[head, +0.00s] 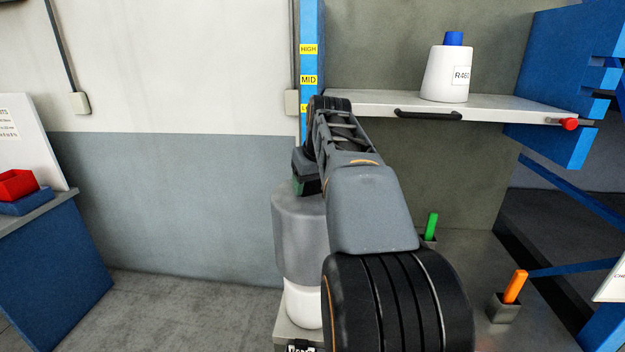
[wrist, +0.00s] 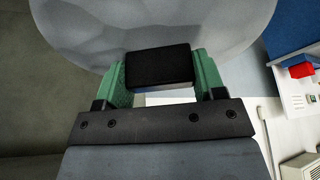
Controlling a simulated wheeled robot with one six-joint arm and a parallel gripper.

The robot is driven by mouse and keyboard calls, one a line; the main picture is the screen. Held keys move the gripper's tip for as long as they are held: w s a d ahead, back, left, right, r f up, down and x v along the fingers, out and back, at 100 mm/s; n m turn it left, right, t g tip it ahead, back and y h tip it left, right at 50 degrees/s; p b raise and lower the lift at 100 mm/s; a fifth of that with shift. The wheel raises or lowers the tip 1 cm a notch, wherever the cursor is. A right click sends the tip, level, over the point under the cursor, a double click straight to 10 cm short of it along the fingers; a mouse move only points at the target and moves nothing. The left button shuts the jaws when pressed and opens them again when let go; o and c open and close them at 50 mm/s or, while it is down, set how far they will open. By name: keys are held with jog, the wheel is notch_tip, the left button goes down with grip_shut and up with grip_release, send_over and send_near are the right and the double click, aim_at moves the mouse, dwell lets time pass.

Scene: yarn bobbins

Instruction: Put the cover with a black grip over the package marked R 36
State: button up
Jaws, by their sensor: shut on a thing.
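My gripper (wrist: 162,80) is shut on the black grip (wrist: 158,64) of the cover, with one green finger on each side. The cover (head: 298,235) is a large grey bell shape that hangs upright below my gripper in the head view. It fills the top of the wrist view (wrist: 75,30). A white package (head: 303,306) stands directly below; its lower part shows under the cover's rim and its top is hidden. It rests on a pale stand (head: 284,338). A dark label at the stand's front is cut off and unreadable.
A shelf (head: 370,103) with a black handle carries another white package (head: 446,75) with a blue top, marked R 460. Green (head: 431,226) and orange (head: 514,287) pegs stand at the right. A blue post (head: 311,25) marked HIGH and MID rises behind my arm.

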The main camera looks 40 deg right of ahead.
jog(key=shift+r+p, duration=0.1)
jog(key=shift+p, duration=0.7)
jog(key=shift+f, duration=0.25)
jog(key=shift+f, duration=0.1)
jog(key=shift+f+b, duration=7.55)
jog(key=shift+f, duration=1.75)
jog(key=shift+f+b, duration=0.35)
jog(key=shift+f, duration=0.05)
jog(key=o, duration=1.3)
jog(key=shift+r, duration=0.1)
jog(key=p+v, duration=0.1)
jog(key=v, duration=1.2)
jog(key=shift+s+r, duration=0.15)
jog(key=shift+r, duration=0.2)
